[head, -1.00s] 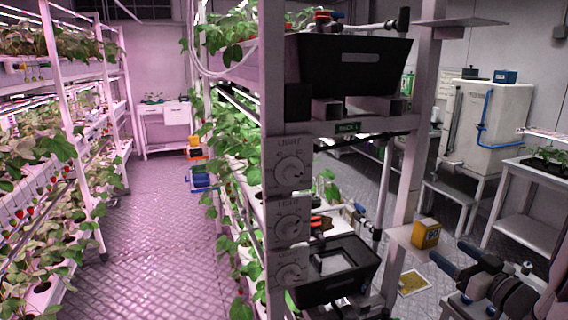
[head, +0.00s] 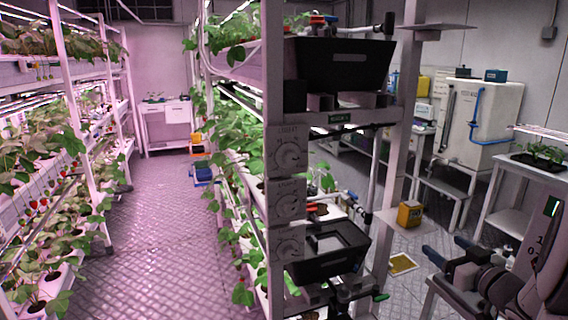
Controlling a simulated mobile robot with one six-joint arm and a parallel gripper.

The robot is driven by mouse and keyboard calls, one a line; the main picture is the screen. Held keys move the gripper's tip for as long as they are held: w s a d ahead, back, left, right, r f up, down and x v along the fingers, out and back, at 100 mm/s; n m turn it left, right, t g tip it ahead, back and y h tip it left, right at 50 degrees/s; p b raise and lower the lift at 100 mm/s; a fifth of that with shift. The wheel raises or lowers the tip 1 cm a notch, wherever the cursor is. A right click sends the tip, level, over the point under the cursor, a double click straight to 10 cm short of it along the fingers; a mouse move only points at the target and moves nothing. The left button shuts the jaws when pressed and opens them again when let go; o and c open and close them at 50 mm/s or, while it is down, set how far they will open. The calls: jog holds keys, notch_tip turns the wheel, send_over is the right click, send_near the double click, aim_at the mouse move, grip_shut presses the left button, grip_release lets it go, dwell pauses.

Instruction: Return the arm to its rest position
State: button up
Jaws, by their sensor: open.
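My gripper (head: 446,248) is in the lower right of the head view, at the end of my dark arm. Its two blue-tipped fingers point left and stand apart, with nothing seen between them. My arm (head: 540,255) is folded close in at the right edge, and part of it is cut off by the frame. The gripper is right of the near rack's end post and in front of the grey floor.
The near rack (head: 273,165) carries dials, an upper black bin (head: 340,78) and a lower black bin (head: 305,270). A yellow box (head: 410,213) sits on a small shelf left of my gripper. A bench (head: 498,190) stands behind. The left aisle floor (head: 150,240) is clear.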

jog(key=s+a+f+m+g+h, duration=0.1)
jog(key=s+a+f+g+h, duration=0.1)
jog(key=s+a+g, duration=0.4)
jog(key=s+a+f+m+g+h, duration=0.1)
jog(key=s+a+g, duration=0.6)
jog(key=s+a, duration=0.8)
jog(key=shift+s+a+f+m+h, duration=0.3)
jog(key=shift+a+f+m+h, duration=0.1)
jog(key=shift+a+f+m, duration=0.3)
jog(key=shift+d+f, duration=0.1)
dwell(0.9)
